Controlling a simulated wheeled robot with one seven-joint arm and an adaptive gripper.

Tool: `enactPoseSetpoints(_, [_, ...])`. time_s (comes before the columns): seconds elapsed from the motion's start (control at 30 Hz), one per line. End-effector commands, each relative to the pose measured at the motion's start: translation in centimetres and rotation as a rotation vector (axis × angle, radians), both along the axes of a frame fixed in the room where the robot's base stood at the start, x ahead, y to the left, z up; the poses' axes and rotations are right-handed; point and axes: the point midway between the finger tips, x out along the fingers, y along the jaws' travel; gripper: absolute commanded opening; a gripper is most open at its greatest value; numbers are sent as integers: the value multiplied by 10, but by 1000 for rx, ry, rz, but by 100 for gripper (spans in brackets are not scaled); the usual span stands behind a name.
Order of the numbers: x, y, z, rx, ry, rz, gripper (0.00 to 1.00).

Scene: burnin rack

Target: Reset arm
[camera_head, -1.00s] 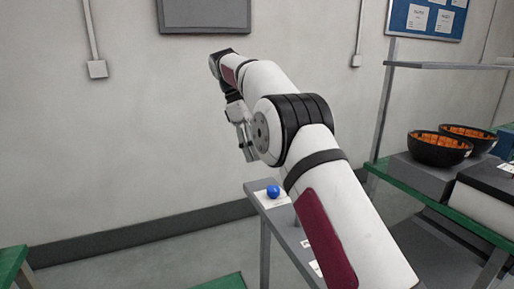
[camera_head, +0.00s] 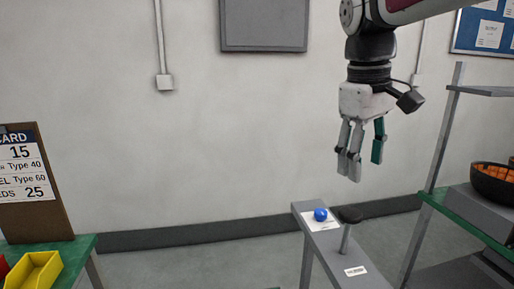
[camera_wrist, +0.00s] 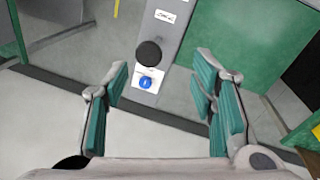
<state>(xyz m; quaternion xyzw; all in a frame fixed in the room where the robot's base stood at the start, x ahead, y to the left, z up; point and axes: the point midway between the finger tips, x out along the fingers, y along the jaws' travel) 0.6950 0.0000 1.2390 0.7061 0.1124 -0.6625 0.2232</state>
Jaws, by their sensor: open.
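My gripper (camera_head: 362,150) hangs in the air with its fingers pointing down, above and a little right of a narrow grey stand in the head view. It is open and nothing is between its fingers. In the wrist view its green-padded fingers (camera_wrist: 165,105) are spread wide to either side. Far below between them show a blue ball (camera_wrist: 146,82) and a black round knob (camera_wrist: 148,54). In the head view the blue ball (camera_head: 320,214) sits on a white label at the stand's far end, with the black knob (camera_head: 350,214) on a post beside it.
The narrow grey stand (camera_head: 328,244) carries labels. A shelf rack (camera_head: 440,130) with a black bowl (camera_head: 492,182) of orange pieces stands at right. At left, a green-topped table (camera_head: 75,262) holds a yellow bin (camera_head: 35,270) and a sign board (camera_head: 30,185). The air around the gripper is clear.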

Motion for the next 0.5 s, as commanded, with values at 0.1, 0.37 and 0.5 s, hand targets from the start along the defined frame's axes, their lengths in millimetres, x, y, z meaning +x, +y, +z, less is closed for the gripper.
enactPoseSetpoints(0.1, [-50,-4,0,38,-63,-81,52])
enactPoseSetpoints(0.37, [-146,-6,-31,134,-190,-264,52])
enactPoseSetpoints(0.5, [-188,-5,-56,185,-245,-353,52])
